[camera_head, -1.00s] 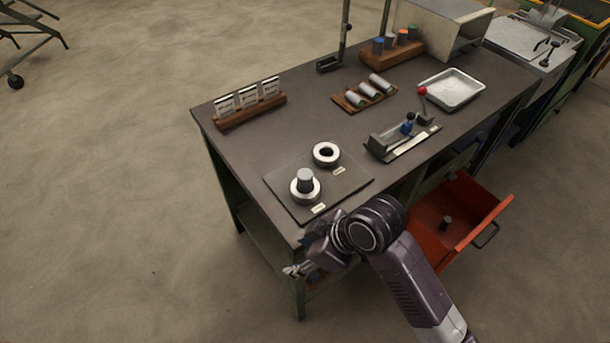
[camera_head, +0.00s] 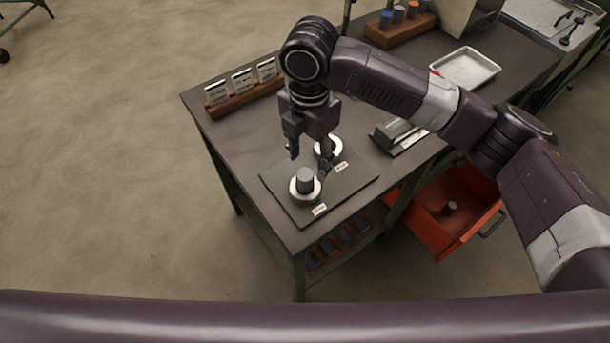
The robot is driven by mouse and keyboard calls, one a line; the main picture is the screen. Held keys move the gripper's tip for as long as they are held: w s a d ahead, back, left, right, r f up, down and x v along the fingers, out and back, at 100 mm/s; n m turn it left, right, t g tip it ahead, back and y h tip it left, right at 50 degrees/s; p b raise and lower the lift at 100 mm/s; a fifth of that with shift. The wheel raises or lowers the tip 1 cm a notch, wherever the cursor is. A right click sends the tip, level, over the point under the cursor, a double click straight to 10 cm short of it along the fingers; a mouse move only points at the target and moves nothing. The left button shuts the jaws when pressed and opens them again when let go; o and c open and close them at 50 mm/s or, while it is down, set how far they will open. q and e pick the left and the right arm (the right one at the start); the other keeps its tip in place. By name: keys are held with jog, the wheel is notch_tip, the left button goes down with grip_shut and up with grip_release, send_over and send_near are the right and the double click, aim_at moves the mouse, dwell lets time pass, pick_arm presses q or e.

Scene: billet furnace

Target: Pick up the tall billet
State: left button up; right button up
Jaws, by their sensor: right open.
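A grey cylindrical billet (camera_head: 305,181) stands upright in a pale metal ring (camera_head: 297,197) on the dark mat near the table's front left corner. A second ring (camera_head: 336,147) lies behind it, partly hidden by my gripper. My right gripper (camera_head: 309,158) points down, open and empty, just above and behind the standing billet, with its fingers apart from it. Another small dark cylinder (camera_head: 450,208) stands in the open orange drawer. I cannot tell from the picture which of the two is the taller. My left gripper is out of view.
The dark mat (camera_head: 345,186) carries small white labels. A wooden rack of cards (camera_head: 246,97) stands at the table's left. My right arm hides the table's middle. A metal tray (camera_head: 466,67) lies at the back right. The orange drawer (camera_head: 434,238) juts out at the front.

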aim_at(305, 175)
jog(key=f, duration=0.2)
jog(key=f+p, duration=0.1)
jog(key=f, duration=0.1)
jog(key=f+p, duration=0.1)
jog(key=f, duration=0.1)
jog(key=shift+a+f, duration=0.2)
jog(key=shift+a, duration=0.15)
jog(key=shift+f, duration=0.35)
jog(key=shift+c, duration=0.3)
jog(key=c, duration=1.3)
jog(key=shift+r, duration=0.1)
